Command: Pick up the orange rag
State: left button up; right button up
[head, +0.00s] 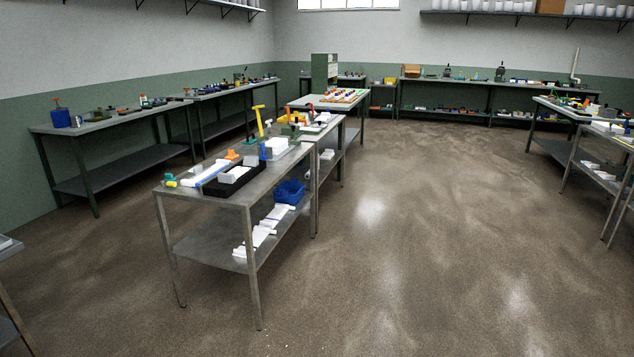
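A small orange item (232,154) lies on the near central metal table (232,193), behind a white block. It may be the orange rag, but it is too small to tell for sure. Another orange-red item (288,113) shows farther back on the central tables, also too small to identify. Neither of my grippers is in view.
The near table also bears a black tray (226,190), white blocks and a tall yellow T-shaped item (259,122). A blue bin (289,191) is on its lower shelf. Benches line the left and back walls; more tables stand right. The floor (420,250) between is open.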

aim_at(231, 156)
jog(key=i+z, duration=0.1)
jog(key=i, duration=2)
